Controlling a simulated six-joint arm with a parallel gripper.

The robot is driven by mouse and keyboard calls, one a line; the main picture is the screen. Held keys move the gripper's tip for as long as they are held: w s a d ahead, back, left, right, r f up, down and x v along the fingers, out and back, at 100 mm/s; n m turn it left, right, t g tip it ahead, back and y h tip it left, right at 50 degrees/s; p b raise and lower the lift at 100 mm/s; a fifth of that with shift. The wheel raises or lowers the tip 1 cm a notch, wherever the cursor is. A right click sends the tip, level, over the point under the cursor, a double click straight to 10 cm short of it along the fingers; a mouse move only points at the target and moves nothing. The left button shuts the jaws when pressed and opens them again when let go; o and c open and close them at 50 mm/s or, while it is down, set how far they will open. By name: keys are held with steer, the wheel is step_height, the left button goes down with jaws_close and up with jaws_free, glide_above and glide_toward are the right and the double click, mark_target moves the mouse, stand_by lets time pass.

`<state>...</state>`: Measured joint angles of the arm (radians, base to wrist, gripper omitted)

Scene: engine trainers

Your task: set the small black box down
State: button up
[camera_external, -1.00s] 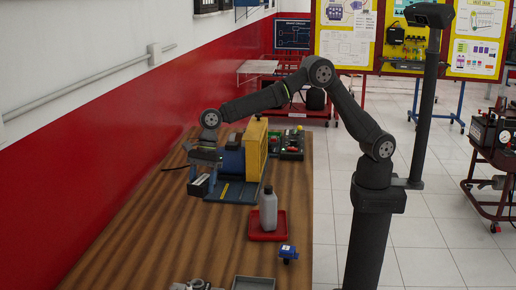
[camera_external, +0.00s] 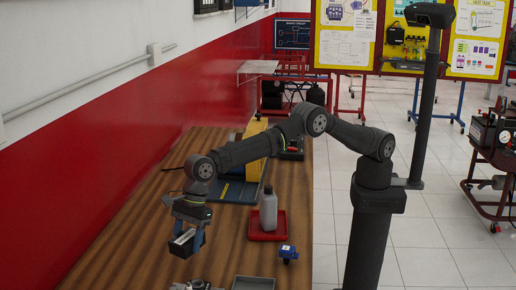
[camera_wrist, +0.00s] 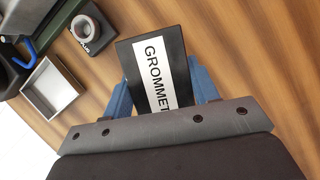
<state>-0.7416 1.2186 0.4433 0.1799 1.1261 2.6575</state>
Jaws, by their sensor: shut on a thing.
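The small black box (camera_wrist: 130,64) has a white label reading "GROMMET" in the wrist view. My gripper (camera_wrist: 160,92) is shut on it, with a blue finger on each side. In the external view the box (camera_external: 187,242) hangs below my gripper (camera_external: 186,222), over the left part of the wooden table. It is tilted there, and I cannot tell how far its underside is from the wood.
A grey open tray (camera_external: 254,283) is at the table's front, and shows in the wrist view (camera_wrist: 50,88). A metal part (camera_external: 195,285) sits left of it. A grey bottle (camera_external: 268,210) stands in a red tray (camera_external: 281,232), near a small blue part (camera_external: 288,253). Bare wood (camera_external: 130,240) lies left.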

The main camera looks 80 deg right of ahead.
mark_target(190, 268)
steer(key=shift+s+a+f, duration=0.15)
steer(key=shift+a+f, duration=0.2)
steer(key=shift+a, duration=0.2)
steer(key=shift+s+a+f, duration=0.1)
steer(key=shift+a+f, duration=0.2)
steer(key=shift+a, duration=0.2)
steer(key=shift+f, duration=1.95)
steer(key=shift+f, duration=0.1)
steer(key=o, duration=1)
steer(key=shift+f, duration=0.1)
steer(key=shift+o, duration=0.2)
steer(key=shift+d+r, duration=0.1)
steer(key=shift+r, duration=0.4)
steer(key=v, duration=1.1)
steer(key=shift+d+r, duration=0.1)
steer(key=shift+r, duration=0.1)
steer(key=shift+f, duration=0.1)
